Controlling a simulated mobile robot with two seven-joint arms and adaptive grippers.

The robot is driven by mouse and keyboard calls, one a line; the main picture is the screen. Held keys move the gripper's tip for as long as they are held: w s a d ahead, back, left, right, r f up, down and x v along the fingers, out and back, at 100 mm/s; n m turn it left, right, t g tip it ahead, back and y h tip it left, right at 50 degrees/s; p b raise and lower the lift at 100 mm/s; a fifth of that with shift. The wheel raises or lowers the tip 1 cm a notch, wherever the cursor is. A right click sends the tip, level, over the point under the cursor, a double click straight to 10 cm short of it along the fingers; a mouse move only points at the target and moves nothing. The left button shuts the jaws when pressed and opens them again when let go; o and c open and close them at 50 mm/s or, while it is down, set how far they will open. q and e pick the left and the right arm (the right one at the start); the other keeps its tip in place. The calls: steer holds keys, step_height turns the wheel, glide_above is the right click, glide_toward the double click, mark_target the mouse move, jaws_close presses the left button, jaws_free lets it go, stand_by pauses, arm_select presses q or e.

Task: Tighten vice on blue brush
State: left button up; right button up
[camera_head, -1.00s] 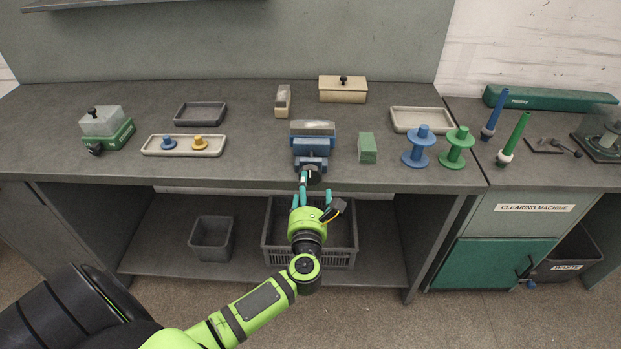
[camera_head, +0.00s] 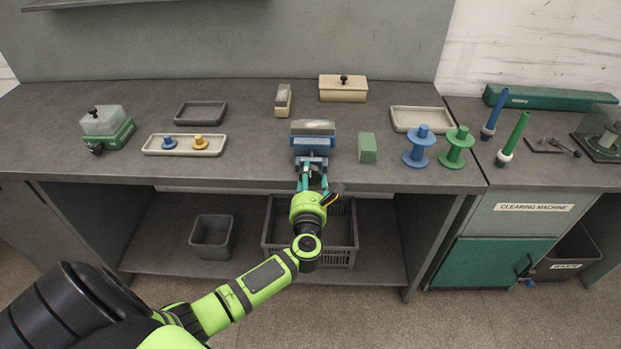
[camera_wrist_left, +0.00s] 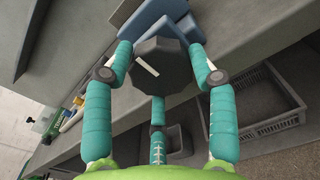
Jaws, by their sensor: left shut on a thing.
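The blue vice (camera_head: 313,144) stands at the front edge of the bench in the head view. A grey-topped block (camera_head: 312,127) sits at its top; I cannot tell whether this is the blue brush. My left gripper (camera_head: 312,182) is in front of the vice, below the bench edge, its teal fingers shut around the vice's dark knob. In the left wrist view the many-sided knob (camera_wrist_left: 160,66), with a white mark, sits between the fingers of the left gripper (camera_wrist_left: 160,76). The gripper mostly hides the knob in the head view. My right gripper is not in view.
A green block (camera_head: 367,148) stands right of the vice, with blue (camera_head: 419,160) and green (camera_head: 457,158) spools further right. A dark crate (camera_head: 338,240) sits on the shelf below my gripper.

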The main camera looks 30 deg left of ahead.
arm_select(q)
steer(key=shift+r, duration=0.3)
steer(key=shift+c, duration=0.2)
